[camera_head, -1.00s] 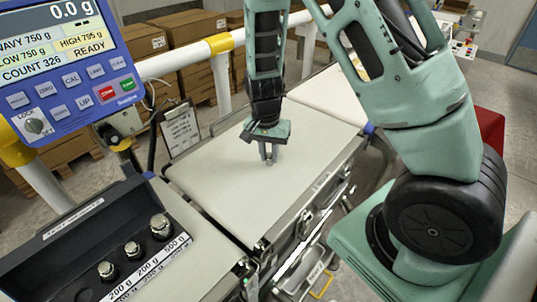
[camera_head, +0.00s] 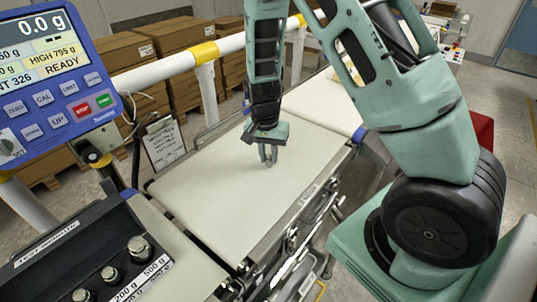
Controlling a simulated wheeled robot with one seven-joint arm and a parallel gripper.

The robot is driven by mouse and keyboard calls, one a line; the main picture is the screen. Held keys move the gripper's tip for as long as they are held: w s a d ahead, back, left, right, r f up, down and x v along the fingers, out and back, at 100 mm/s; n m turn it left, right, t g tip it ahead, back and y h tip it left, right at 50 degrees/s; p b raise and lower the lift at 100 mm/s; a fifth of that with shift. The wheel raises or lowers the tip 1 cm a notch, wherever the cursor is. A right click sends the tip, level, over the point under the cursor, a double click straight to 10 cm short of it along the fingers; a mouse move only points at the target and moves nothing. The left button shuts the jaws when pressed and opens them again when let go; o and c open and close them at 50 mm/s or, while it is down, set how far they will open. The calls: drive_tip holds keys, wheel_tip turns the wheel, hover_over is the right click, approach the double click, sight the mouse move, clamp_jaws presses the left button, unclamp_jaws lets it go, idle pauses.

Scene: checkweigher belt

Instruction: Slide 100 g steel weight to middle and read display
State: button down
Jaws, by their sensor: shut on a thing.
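My gripper (camera_head: 268,157) points straight down over the pale weighing belt (camera_head: 215,180), near its middle. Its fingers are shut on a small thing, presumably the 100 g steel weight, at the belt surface. The fingers hide most of it, and I cannot tell whether it rests on the belt. The blue display unit (camera_head: 60,85) at the upper left reads 0.0 g and READY, with HIGH 795 and a count ending in 326. Its left part is cut off by the picture edge.
A black weight case (camera_head: 70,245) at the lower left holds several steel knob weights, with 200 g and 500 g labels. A white rail (camera_head: 160,62) runs behind the belt, beside a clipboard (camera_head: 164,146). Cardboard boxes (camera_head: 150,45) stand beyond. The belt around my gripper is clear.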

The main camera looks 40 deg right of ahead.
drive_tip(key=c, duration=1.2)
unclamp_jaws()
wheel_tip(320, 180, up, 17)
drive_tip(key=shift+w+a+r, duration=0.2)
drive_tip(key=shift+w+a, duration=0.15)
drive_tip(key=shift+w, duration=0.1)
drive_tip(key=s+a+n+y, duration=0.1)
drive_tip(key=s+a+n, duration=0.65)
drive_tip(key=a, duration=0.55)
drive_tip(key=s+a+n, duration=0.4)
drive_tip(key=s+n, duration=0.1)
drive_tip(key=s, duration=0.3)
drive_tip(key=s+a+n, duration=0.4)
drive_tip(key=s+n, duration=0.2)
drive_tip(key=s, duration=0.2)
drive_tip(key=shift+s+t, duration=0.25)
drive_tip(key=shift+t, duration=0.05)
drive_tip(key=shift+a, duration=0.1)
